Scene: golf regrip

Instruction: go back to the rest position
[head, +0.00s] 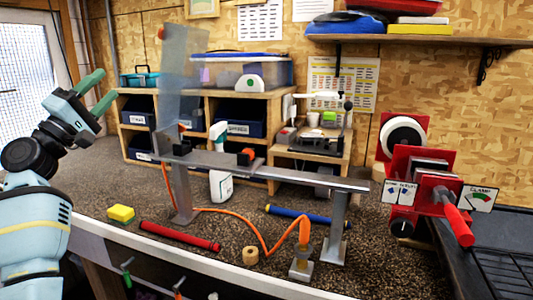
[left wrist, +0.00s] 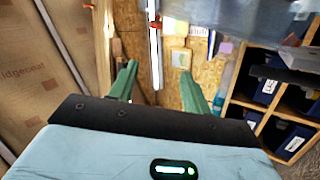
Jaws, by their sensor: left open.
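My left gripper (head: 97,92) is raised at the left side of the head view, above and to the left of the workbench (head: 110,168). Its two green fingers are apart with nothing between them. In the left wrist view the open fingers (left wrist: 157,85) point toward the wooden wall and a door or window frame, touching nothing. My right gripper does not show in either view.

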